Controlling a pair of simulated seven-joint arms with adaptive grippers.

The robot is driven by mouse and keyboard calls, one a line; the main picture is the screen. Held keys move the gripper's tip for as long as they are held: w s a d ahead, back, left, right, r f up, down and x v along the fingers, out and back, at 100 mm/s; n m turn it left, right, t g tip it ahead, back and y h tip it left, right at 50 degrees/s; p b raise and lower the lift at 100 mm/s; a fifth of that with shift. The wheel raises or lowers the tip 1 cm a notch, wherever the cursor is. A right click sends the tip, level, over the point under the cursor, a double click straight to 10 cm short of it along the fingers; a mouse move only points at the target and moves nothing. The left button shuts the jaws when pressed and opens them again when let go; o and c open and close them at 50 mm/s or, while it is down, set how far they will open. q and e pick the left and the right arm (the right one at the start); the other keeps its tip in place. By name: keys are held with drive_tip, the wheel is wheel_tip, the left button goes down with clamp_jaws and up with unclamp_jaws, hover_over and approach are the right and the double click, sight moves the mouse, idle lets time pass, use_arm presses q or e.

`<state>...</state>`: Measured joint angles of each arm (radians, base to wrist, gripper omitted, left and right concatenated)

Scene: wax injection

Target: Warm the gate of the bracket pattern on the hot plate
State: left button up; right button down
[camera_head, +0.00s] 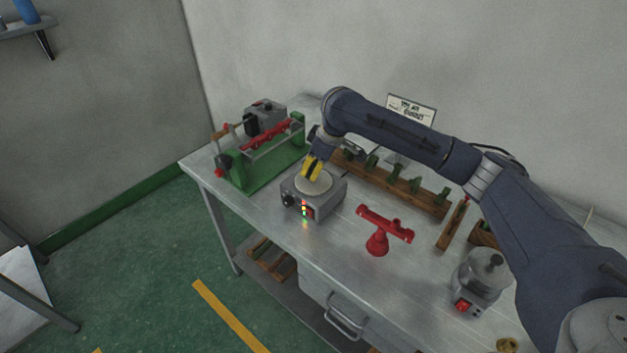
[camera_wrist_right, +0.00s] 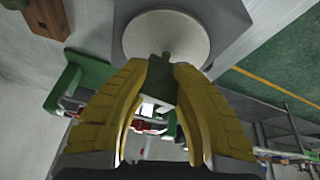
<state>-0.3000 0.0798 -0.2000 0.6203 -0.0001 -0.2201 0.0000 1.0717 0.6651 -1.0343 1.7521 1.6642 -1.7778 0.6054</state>
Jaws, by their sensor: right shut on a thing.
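The hot plate is a grey box with a pale round top (camera_head: 313,184) and a lit indicator on its front; in the right wrist view its disc (camera_wrist_right: 190,28) fills the top centre. My right gripper (camera_head: 312,169), with yellow fingers, is low over the disc. In the right wrist view the gripper (camera_wrist_right: 160,95) is shut on the dark green bracket pattern (camera_wrist_right: 158,76). The pattern's short gate (camera_wrist_right: 166,56) points toward the disc and overlaps it in view; I cannot tell whether it touches. In the head view the fingers hide the pattern. My left gripper is not in view.
A wooden rack (camera_head: 425,198) with several green patterns stands behind. A red stand (camera_head: 377,243) is right of the hot plate, and a grey pot (camera_head: 478,278) is farther right. A green-framed machine (camera_head: 262,160) stands left. Bare bench lies in front of the red stand.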

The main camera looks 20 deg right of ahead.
drive_tip(key=shift+r, duration=2.95)
drive_tip(key=shift+w+d+r, duration=0.15)
drive_tip(key=shift+w+r, duration=0.15)
drive_tip(key=shift+r, duration=0.35)
drive_tip(key=shift+s+r, duration=0.1)
drive_tip(key=shift+r, duration=0.15)
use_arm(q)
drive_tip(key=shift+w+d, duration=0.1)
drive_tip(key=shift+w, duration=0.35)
use_arm(e)
drive_tip(key=s+d+f+m+h, duration=0.3)
drive_tip(key=s+m, duration=0.7)
drive_tip(key=s, duration=0.2)
drive_tip(key=shift+f+m+t+h, duration=0.15)
drive_tip(key=shift+m+t+h, duration=0.15)
drive_tip(key=shift+t+h, duration=0.1)
